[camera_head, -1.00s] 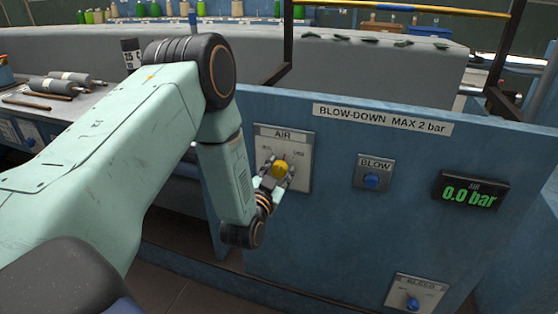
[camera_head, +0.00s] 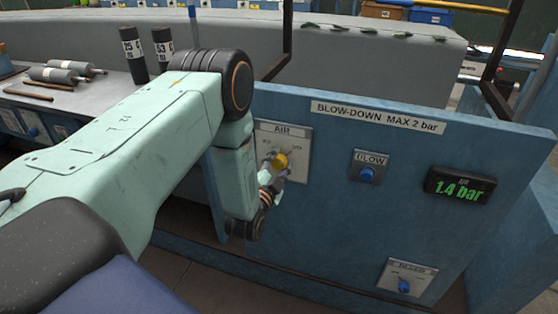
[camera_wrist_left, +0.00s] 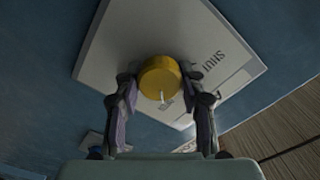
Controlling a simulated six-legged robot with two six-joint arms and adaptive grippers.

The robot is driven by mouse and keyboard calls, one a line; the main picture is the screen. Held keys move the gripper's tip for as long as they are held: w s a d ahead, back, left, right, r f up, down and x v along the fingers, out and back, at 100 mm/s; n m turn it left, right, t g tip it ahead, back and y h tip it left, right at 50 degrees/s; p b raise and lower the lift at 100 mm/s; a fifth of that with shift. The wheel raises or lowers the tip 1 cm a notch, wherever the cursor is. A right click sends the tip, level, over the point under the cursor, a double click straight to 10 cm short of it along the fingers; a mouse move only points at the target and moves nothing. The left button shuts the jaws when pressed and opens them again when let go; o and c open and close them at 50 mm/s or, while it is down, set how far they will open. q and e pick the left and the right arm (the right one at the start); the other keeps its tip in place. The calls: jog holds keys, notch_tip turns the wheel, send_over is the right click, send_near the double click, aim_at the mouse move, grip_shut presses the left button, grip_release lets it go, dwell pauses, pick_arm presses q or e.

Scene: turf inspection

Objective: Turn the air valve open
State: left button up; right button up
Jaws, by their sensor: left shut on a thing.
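The air valve is a yellow round knob (camera_head: 280,161) on a pale plate marked AIR (camera_head: 296,140), set in the blue panel. My left gripper (camera_head: 273,170) is at the knob, its fingers shut on it. In the left wrist view the yellow knob (camera_wrist_left: 160,78) sits between the two fingers of my left gripper (camera_wrist_left: 160,90), with a white mark on its face. The word SHUT shows on the plate to its right. My right gripper is not in view.
A blue BLOW button (camera_head: 367,174) is right of the valve, and a blue BLEED knob (camera_head: 404,286) is low on the panel. A sign (camera_head: 379,117) reads BLOW-DOWN MAX 2 bar. Dark cylinders (camera_head: 133,54) and grey rollers (camera_head: 55,75) are on the left bench.

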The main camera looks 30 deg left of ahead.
pick_arm(q)
jog(key=shift+c, duration=0.2)
jog(key=o, duration=1.2)
jog(key=v, duration=1.2)
